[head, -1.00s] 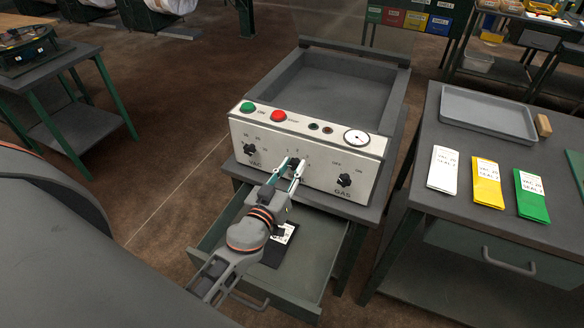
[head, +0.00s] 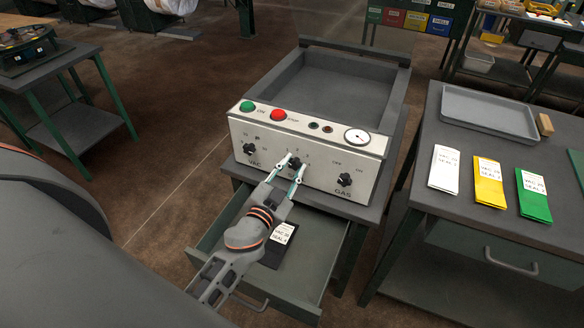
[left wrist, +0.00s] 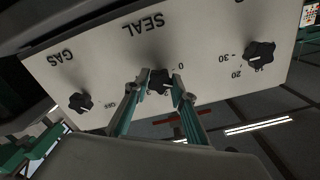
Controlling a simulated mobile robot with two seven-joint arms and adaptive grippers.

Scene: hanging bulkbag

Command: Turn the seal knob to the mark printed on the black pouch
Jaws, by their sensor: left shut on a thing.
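The seal knob (head: 295,162) is the small black middle knob on the sealer's white front panel. My left gripper (head: 293,167) is shut on it, one finger on each side. In the left wrist view the seal knob (left wrist: 159,79) sits between the fingertips (left wrist: 162,84) below the printed word SEAL. The fingers hide part of its scale in the head view. The black pouch (head: 274,254) lies in the open drawer below, partly behind my left arm. Its white label (head: 283,233) shows VAC and SEAL lines; the seal figure looks like 4 but is small.
The VAC knob (head: 249,149) and GAS knob (head: 344,180) flank the seal knob. Green (head: 247,107) and red (head: 278,115) buttons sit above. White, yellow and green pouches and a grey tray (head: 492,118) lie on the right table. The open drawer (head: 322,268) juts out below my arm.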

